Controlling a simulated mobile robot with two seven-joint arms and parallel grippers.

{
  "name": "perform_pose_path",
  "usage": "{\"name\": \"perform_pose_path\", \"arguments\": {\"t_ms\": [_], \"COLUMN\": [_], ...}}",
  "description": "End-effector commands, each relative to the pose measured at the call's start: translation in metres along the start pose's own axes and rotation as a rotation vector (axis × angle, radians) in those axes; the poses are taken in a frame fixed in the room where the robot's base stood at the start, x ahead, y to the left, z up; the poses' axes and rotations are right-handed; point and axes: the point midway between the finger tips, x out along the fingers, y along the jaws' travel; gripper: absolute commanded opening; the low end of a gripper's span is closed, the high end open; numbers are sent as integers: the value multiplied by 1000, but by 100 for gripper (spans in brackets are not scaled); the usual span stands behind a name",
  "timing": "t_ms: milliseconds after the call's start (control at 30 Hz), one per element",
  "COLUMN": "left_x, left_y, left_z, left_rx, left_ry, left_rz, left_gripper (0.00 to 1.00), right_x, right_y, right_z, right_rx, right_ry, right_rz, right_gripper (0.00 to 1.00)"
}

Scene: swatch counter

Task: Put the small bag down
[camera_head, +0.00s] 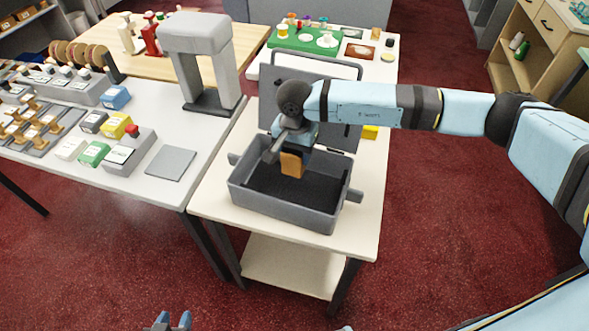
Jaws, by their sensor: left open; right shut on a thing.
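A small orange-brown bag (291,164) hangs from my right gripper (290,148), which is shut on it. The bag is over the dark inside of an open grey case (283,213). I cannot tell whether its lower end touches the case floor. The arm and gripper hide part of the bag's top and of the case's raised lid (268,88). My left gripper (172,321) shows only its fingertips at the bottom edge. They are apart, with nothing seen between them.
The case stands on a pale table (369,190) with a lower shelf. To the left, a white counter (205,160) holds coloured boxes, a grey flat plate (171,163) and a grey arch-shaped stand (222,70). A green tray (285,43) is behind the lid. A yellow block (370,132) is right of the case.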

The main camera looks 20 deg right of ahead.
Motion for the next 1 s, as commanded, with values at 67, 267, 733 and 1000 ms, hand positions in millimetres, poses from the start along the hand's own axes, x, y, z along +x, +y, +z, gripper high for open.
{"name": "perform_pose_path", "arguments": {"t_ms": [67, 267, 733, 1000], "left_x": [0, 0, -1, 1], "left_y": [-1, -1, -2, -2], "left_z": [-3, -3, -3, 1], "left_rx": [3, 5, 9, 6], "left_ry": [4, 3, 1, -3], "left_rz": [-1, -1, -3, -3], "left_gripper": [43, 43, 43, 43], "right_x": [15, 32, 74, 78], "right_y": [0, -1, 0, 0], "right_z": [0, 0, 0, 0], "right_rx": [1, 0, -1, 0], "right_ry": [-1, 0, 0, 1], "right_rz": [1, -1, -2, -1], "right_gripper": [30, 30, 30, 57]}}
